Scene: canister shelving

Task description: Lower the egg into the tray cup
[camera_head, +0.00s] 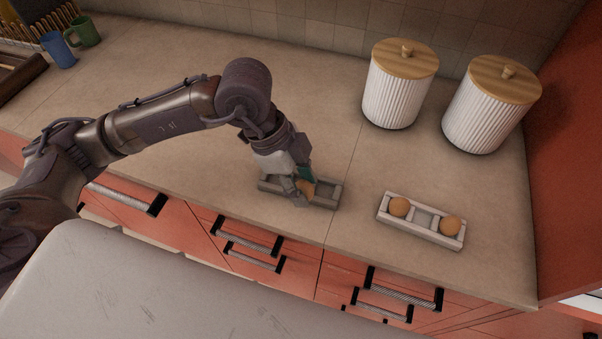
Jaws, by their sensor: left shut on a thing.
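My left gripper (303,186) is shut on a brown egg (307,188) and holds it at a grey tray (328,195) near the counter's front edge. The gripper hides part of the egg and the middle of this tray. I cannot tell whether the egg touches the tray. A second, paler tray (424,232) stands to the right. It holds one egg (400,207) at its left end and another egg (450,225) at its right end, with an empty cup between them. My right gripper is not in view.
Two white ribbed canisters with wooden lids stand at the back right, one (397,90) left of the other (487,110). A blue mug (60,50) and a green mug (86,32) stand far left. The counter (170,55) between is clear. A red cabinet side (570,150) bounds the right.

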